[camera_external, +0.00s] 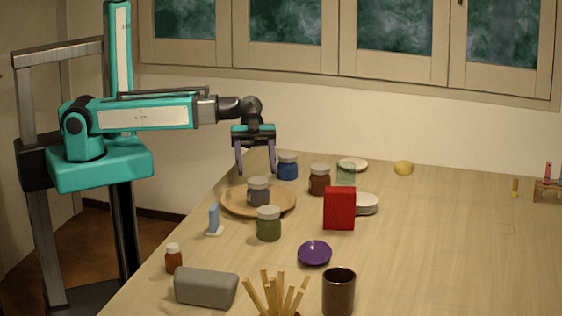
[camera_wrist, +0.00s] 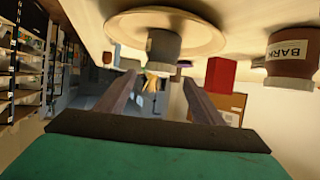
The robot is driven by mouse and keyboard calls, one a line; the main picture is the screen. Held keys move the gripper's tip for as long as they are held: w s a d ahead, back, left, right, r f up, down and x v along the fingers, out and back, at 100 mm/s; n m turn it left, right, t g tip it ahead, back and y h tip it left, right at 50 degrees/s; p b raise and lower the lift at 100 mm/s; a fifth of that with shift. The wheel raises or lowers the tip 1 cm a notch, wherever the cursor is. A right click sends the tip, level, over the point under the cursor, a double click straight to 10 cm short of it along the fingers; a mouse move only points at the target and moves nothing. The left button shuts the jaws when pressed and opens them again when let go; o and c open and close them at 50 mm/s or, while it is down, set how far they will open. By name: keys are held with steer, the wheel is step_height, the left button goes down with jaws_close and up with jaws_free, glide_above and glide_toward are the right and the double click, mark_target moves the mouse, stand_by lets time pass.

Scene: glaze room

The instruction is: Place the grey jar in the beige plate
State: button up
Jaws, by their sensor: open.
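The grey jar (camera_external: 258,193), with a pale lid, stands upright in the wide beige plate (camera_external: 283,206) at the left of the table. In the wrist view, which is upside down, the jar (camera_wrist: 164,44) overlaps the plate (camera_wrist: 122,22), with its base inside the rim. My gripper (camera_external: 256,171) is open and empty, above and behind the jar, apart from it. Its two fingers show spread in the wrist view (camera_wrist: 161,88), with nothing held between them.
Blue (camera_external: 287,168), brown (camera_external: 319,180) and green (camera_external: 268,224) jars stand around the plate. A red box (camera_external: 339,209), white plates (camera_external: 367,204) and a purple bowl (camera_external: 314,253) are to the right. A blue item on a stand (camera_external: 214,218) is to the left. The table's right side is mostly clear.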

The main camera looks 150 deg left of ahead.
steer(key=shift+v, duration=1.05)
steer(key=shift+w, duration=0.1)
